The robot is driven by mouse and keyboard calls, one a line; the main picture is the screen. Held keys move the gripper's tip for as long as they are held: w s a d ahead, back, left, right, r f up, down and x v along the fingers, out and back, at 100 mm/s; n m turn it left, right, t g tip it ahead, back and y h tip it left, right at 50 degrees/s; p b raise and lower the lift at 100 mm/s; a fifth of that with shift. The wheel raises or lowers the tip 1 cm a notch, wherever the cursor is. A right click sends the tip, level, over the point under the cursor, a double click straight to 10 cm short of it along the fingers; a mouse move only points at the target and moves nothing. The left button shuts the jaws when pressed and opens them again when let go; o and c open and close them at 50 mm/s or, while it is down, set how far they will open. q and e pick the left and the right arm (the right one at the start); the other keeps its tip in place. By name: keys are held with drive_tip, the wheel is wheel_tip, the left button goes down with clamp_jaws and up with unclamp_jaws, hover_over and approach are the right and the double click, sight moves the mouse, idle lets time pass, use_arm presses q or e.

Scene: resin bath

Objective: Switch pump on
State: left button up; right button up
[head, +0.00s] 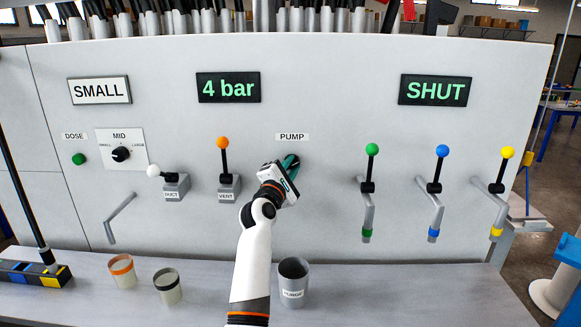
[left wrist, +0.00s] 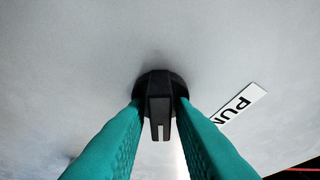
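The PUMP label (head: 292,137) is on the grey panel, and part of it shows in the left wrist view (left wrist: 238,104). My left gripper (head: 291,164) is at the panel just below this label. In the left wrist view a black rotary knob (left wrist: 159,105) with a pale mark on its bar sits between the teal fingers (left wrist: 158,118). The fingers stand on either side of the bar, with a narrow gap showing on each side. My gripper hides the knob in the head view. My right gripper is not in view.
A VENT lever (head: 224,160) with an orange ball is left of my gripper. Green (head: 372,150), blue (head: 442,152) and yellow (head: 507,153) levers are to the right. A PURGE cup (head: 294,270) stands on the ledge beside my left arm. Displays read SMALL, 4 bar and SHUT.

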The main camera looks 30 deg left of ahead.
use_arm(q)
drive_tip(key=shift+o, duration=0.9)
drive_tip(key=b+v, duration=0.3)
drive_tip(key=v, duration=0.9)
